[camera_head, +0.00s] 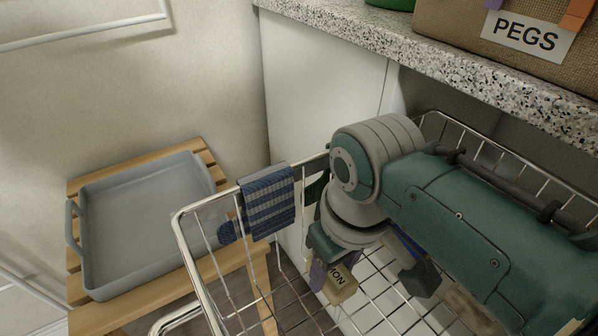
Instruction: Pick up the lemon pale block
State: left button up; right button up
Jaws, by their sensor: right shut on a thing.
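My right gripper points down into the basket and is shut on the block. Its wrist and forearm hide part of the grip and much of the basket. My left gripper is not in view.
The wire basket (205,204) has a blue striped cloth (268,203) over its rim. Dark and blue items lie partly hidden under my arm. A grey tray (140,222) rests on a slatted wooden stand at left. A speckled counter (470,66) with a PEGS box (450,22) overhangs behind.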

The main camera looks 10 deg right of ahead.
grip_shut()
jog(key=shift+r, duration=0.1)
